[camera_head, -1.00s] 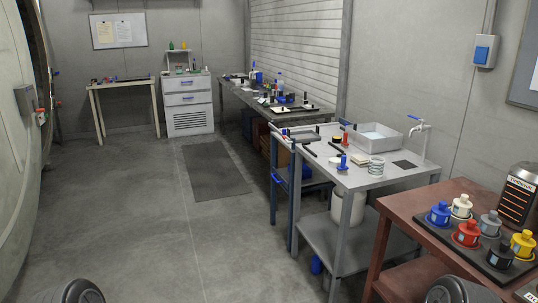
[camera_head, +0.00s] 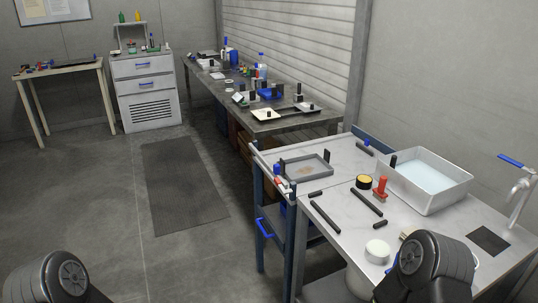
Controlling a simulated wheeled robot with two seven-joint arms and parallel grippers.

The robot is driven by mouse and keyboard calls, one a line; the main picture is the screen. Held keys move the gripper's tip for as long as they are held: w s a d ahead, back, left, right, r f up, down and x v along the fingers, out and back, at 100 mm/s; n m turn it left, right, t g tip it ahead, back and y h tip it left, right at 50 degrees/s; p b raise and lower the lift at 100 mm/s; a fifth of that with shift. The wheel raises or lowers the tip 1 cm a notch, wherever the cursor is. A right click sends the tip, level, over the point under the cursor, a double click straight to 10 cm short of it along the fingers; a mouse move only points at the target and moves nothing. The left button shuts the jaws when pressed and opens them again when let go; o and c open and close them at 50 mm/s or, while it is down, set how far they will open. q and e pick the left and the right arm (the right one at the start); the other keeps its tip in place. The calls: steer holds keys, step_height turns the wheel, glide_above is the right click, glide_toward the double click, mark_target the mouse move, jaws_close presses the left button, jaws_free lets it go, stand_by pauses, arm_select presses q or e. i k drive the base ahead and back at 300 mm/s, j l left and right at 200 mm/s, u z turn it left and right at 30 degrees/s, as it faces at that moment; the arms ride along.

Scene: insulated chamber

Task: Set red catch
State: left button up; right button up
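No part is plainly recognisable as the catch. A small red piece (camera_head: 281,183) sits with white parts at the left side of the blue cart, near its top rail. A red upright-handled item (camera_head: 381,188) stands on the grey metal table (camera_head: 345,235). Both are too small to make out in detail. Neither of my grippers is in view. Only dark rounded parts of my arms show at the bottom left and bottom right, and the right one hides part of the table's front.
The blue cart (camera_head: 262,205) adjoins the table and carries a grey tray (camera_head: 306,167). The table holds a basin (camera_head: 428,180), black bars, a round white item (camera_head: 377,250) and a faucet (camera_head: 520,190). A long bench (camera_head: 280,122) runs behind. The floor at left is open, with a dark mat (camera_head: 185,185).

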mark_target(277, 180)
steer(key=i, duration=1.1)
steer(key=z, duration=0.35)
steer(key=j+u, duration=0.45)
steer(key=j, duration=1.05)
